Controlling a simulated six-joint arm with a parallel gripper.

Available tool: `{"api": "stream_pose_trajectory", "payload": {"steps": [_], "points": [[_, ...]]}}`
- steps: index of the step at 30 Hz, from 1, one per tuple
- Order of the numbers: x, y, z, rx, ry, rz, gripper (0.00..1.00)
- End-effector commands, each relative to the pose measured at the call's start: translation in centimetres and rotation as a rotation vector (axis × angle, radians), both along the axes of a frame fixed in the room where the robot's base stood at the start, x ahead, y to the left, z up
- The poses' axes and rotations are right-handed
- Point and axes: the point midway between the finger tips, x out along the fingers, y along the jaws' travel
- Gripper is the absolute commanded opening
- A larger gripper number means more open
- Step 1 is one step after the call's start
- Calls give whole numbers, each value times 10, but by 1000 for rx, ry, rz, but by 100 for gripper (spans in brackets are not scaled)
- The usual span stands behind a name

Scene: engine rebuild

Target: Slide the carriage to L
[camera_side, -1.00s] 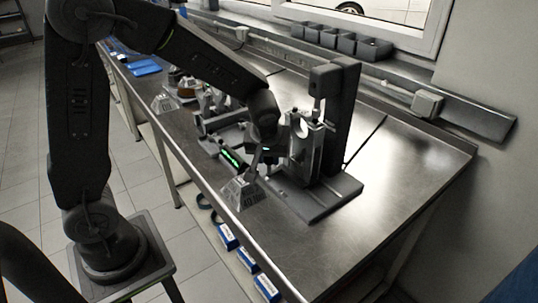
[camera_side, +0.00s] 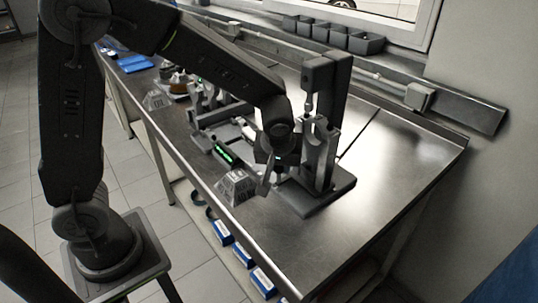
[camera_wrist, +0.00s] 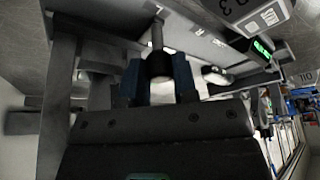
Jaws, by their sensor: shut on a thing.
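The carriage appears to be the upright grey bracket (camera_side: 319,152) on the base of the dark press stand (camera_side: 327,82). My gripper (camera_side: 268,182) is low at its left side in the side view. In the wrist view, the two blue fingers of my gripper (camera_wrist: 158,85) are shut around a short dark round post (camera_wrist: 157,36), which I take for the carriage's handle. A grey rail (camera_wrist: 195,40) with small white marks runs behind the post. One mark near the post looks like an L, but it is too small to be sure. My wrist hides part of the carriage.
Dark bins (camera_side: 335,37) line the back. The bench's right side is clear.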

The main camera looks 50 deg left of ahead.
Motion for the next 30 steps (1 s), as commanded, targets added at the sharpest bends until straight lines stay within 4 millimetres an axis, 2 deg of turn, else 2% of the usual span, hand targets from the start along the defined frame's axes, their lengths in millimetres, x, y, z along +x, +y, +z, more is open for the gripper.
{"api": "stream_pose_trajectory", "payload": {"steps": [3, 12, 13, 20, 30], "points": [[0, -7, 0, -1, -2, 0, 0], [0, -11, 1, -6, -5, -1, 0], [0, -11, 1, -6, -5, -1, 28], [0, -10, 0, -4, -4, -1, 50], [-1, -9, 5, -1, -4, 0, 52]]}}
